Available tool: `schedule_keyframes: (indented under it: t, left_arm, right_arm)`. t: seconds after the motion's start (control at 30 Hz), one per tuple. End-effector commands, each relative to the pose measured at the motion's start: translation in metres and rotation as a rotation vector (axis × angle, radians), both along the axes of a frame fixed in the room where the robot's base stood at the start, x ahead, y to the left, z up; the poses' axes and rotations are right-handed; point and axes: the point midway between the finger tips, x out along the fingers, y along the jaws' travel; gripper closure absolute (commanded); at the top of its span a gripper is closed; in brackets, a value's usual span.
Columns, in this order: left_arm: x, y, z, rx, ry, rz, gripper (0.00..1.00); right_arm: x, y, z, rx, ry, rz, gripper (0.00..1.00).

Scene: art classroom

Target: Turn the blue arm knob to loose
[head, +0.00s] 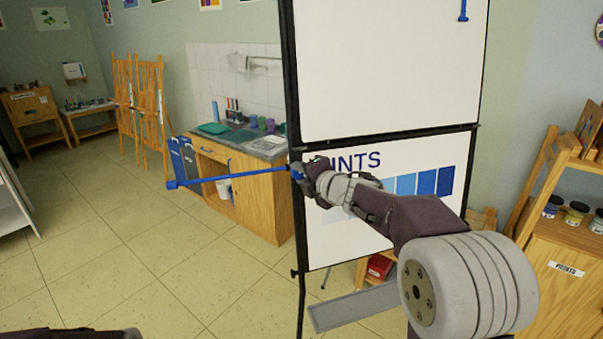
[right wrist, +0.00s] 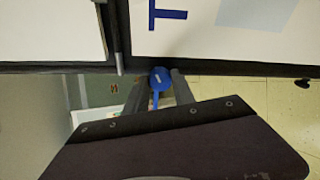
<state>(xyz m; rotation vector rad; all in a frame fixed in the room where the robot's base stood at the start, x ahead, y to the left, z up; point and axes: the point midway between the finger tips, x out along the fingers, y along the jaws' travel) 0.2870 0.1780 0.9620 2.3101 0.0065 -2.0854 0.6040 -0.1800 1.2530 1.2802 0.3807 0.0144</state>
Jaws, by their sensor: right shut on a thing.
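The blue arm knob (right wrist: 161,77) sits at the black frame of the board in the right wrist view, with a pale mark on its face. My right gripper (right wrist: 159,92) is shut on it, one grey finger on each side. In the head view this gripper (head: 298,173) is at the board's left post and mostly hides the knob. A long blue arm (head: 230,178) runs left from there, nearly level, to a small blue block end. I cannot read any loose or tight marking. My left gripper is not in view; only a dark part of my left arm shows at the lower left.
The white board (head: 385,65) stands close in front, with a lower panel of blue swatches (head: 424,183) and a grey ledge (head: 352,306) near its foot. A sink cabinet (head: 258,196) and easels (head: 150,100) stand behind. A paint shelf (head: 560,250) is at the right.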

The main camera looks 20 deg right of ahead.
Motion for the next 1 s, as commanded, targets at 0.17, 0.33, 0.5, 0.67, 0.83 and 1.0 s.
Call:
schedule_keyframes:
  t: [0.17,0.33,0.5,0.67,0.83,1.0]
  left_arm:
    - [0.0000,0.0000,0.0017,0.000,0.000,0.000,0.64]
    - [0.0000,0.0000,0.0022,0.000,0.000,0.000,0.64]
    - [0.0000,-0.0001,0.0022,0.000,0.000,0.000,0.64]
    - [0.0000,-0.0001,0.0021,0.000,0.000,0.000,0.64]
    - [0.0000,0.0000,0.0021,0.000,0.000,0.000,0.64]
    - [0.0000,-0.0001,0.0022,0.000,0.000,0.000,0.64]
  right_arm:
    - [-0.0004,0.0007,-0.0028,-0.059,0.003,0.013,1.00]
    - [-0.0004,0.0007,-0.0033,-0.086,0.003,0.018,1.00]
    - [-0.0004,0.0007,-0.0038,-0.094,0.003,0.019,1.00]
    - [-0.0005,0.0008,-0.0041,-0.094,0.003,0.020,1.00]
    - [-0.0004,0.0007,-0.0043,-0.093,0.003,0.020,0.56]
    - [-0.0003,0.0005,-0.0027,-0.092,0.000,0.018,0.48]
